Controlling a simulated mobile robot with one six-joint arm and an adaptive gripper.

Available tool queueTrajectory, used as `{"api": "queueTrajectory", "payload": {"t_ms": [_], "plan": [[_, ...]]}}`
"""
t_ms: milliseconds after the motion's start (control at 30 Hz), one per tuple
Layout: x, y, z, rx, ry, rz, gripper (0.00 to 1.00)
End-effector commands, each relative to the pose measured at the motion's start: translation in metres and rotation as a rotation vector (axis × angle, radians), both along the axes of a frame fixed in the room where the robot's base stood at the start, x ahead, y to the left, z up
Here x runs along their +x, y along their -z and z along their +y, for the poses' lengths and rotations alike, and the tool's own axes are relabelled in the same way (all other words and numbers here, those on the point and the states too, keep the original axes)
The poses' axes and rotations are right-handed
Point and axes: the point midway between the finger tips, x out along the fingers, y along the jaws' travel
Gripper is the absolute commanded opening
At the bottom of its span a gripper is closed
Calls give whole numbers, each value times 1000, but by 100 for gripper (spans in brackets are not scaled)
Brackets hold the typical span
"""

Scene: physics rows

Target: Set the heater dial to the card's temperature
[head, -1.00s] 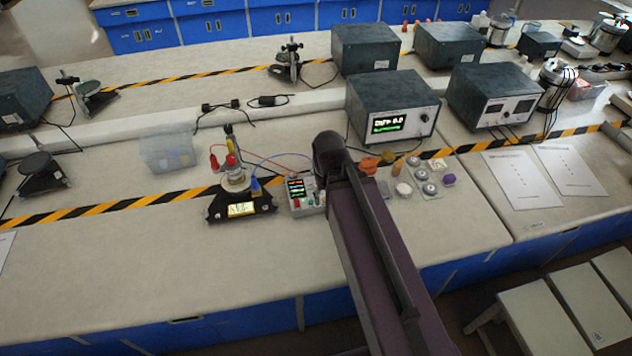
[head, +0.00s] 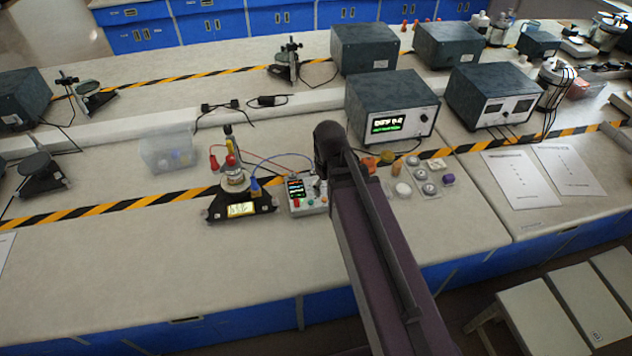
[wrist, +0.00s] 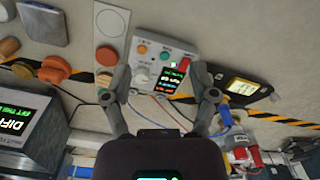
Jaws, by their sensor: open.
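The heater control box (head: 308,207) is a small pale box with a dark screen (head: 296,188), coloured buttons and a dial. In the wrist view the light grey dial (wrist: 142,76) sits beside the lit screen (wrist: 174,77). My gripper (wrist: 163,92) is open in the wrist view, its fingers spread on either side of the box's lower part. The dial lies between them in the picture, nearer the left finger; contact cannot be told. A lit yellow panel (head: 240,210) on a black stand is left of the box. I cannot tell which thing is the card.
A large dark instrument (head: 392,105) behind has a green display reading "DIFF" with unclear digits. Wires run from the stand's apparatus (head: 235,180) toward the box. Round pieces (head: 403,189) lie to the right. The bench front left (head: 130,260) is clear.

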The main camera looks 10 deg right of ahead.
Motion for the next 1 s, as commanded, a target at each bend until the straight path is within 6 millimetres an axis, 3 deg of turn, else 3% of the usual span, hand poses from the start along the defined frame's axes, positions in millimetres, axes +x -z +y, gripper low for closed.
{"api": "queueTrajectory", "payload": {"t_ms": [100, 700, 1000], "plan": [[21, -3, 0, 0, -174, 0, 75], [103, -15, 1, 1, -1083, 0, 75], [125, -18, 2, 1, -1357, 1, 75]]}}
